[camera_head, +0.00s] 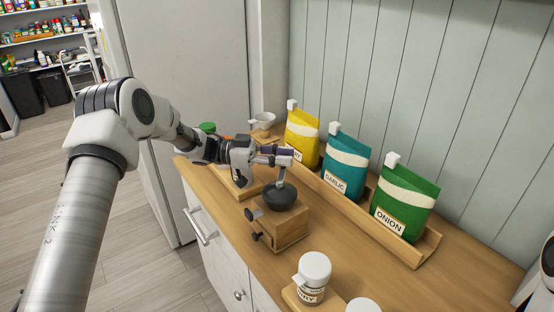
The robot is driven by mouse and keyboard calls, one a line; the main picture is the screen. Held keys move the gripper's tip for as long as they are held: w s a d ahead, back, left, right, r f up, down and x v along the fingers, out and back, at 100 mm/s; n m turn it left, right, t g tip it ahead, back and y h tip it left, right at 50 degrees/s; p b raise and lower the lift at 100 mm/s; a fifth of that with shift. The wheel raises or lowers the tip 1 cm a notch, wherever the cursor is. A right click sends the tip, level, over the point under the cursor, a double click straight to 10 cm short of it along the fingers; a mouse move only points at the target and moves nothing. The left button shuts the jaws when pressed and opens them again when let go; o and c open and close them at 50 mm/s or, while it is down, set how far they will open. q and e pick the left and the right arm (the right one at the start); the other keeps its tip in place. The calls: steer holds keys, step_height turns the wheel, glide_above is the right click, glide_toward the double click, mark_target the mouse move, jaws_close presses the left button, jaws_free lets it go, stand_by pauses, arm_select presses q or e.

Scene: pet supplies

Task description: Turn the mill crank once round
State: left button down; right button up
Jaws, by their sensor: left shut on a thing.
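The mill has a wooden box body (280,232) with a dark round bowl top (279,197), and stands on the wooden counter. Its crank (283,174) rises from the bowl and bends over at the top. My left gripper (283,156) reaches in from the left and is shut on the crank's handle end, above the bowl. The gripper fingers hide most of the handle. A small dark knob (257,236) sits on the mill's front side. My right gripper is not in view.
Yellow (302,133), teal garlic (344,172) and green onion (404,202) bags stand in a wooden rack (427,245) behind the mill. A white-lidded jar (313,272) stands in front on the right. A green-topped item (207,127) and white bowl (264,119) are behind my left gripper.

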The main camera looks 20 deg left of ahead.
arm_select(q)
steer(key=shift+d+f+m+g, duration=0.1)
steer(key=shift+d+m+g, duration=0.15)
steer(key=shift+m+g, duration=0.4)
steer(key=shift+g, duration=0.25)
steer(key=c, duration=0.9)
jaws_free()
steer(key=shift+w+d, duration=0.15)
steer(key=shift+o, duration=0.2)
steer(key=s+a, duration=0.2)
steer(key=a, duration=1)
steer(key=shift+s, duration=0.1)
